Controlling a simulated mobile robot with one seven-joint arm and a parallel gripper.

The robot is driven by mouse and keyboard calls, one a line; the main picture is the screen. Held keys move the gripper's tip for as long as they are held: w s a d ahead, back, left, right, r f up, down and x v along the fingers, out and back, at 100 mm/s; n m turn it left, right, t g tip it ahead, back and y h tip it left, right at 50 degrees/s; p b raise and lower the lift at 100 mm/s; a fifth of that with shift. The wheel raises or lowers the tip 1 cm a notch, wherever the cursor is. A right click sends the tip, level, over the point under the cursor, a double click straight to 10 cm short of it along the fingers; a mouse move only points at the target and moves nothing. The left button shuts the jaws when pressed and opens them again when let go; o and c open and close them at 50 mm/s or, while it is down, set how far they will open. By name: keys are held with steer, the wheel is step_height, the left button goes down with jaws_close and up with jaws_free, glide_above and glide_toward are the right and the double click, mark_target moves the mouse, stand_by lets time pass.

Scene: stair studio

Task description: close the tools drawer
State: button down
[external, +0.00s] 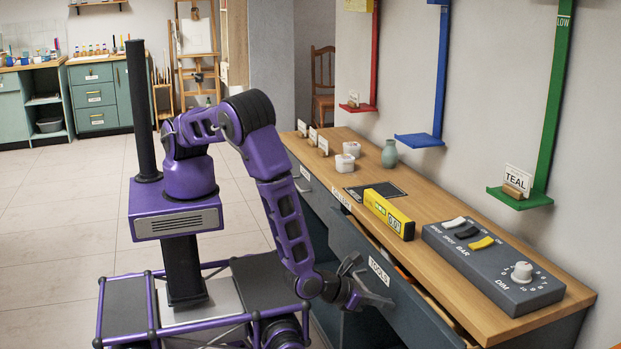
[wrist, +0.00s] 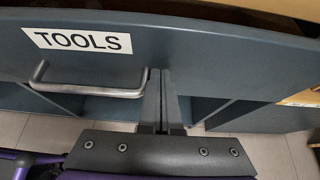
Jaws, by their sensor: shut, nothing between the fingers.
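The tools drawer (external: 405,312) is pulled out of the bench, with its grey-blue front standing away from the body and a gap showing behind it. Its front with the white TOOLS label (wrist: 78,40) fills the upper wrist view. A grey metal bar handle (wrist: 90,90) is on that front, below the label. My gripper (external: 378,300) is low in front of the drawer in the external view. In the wrist view my gripper (wrist: 160,74) is shut and empty, beside the handle's right end. I cannot tell whether its fingertips touch the front.
Red, blue and green wall brackets (external: 551,110) hang above. The tiled floor (external: 60,220) at left is clear.

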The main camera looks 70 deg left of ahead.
steer(key=w+b, duration=0.1)
steer(key=w, duration=0.3)
steer(key=shift+w, duration=0.2)
steer(key=shift+w+r, duration=0.2)
steer(key=shift+w, duration=0.2)
steer(key=s, duration=0.5)
glide_toward(395, 294)
steer(key=s, duration=0.1)
steer(key=f, duration=0.1)
steer(key=s, duration=0.1)
steer(key=shift+s+d+f+p, duration=0.2)
steer(key=shift+s+f+p, duration=0.05)
steer(key=shift+s+p, duration=0.15)
steer(key=shift+w, duration=0.1)
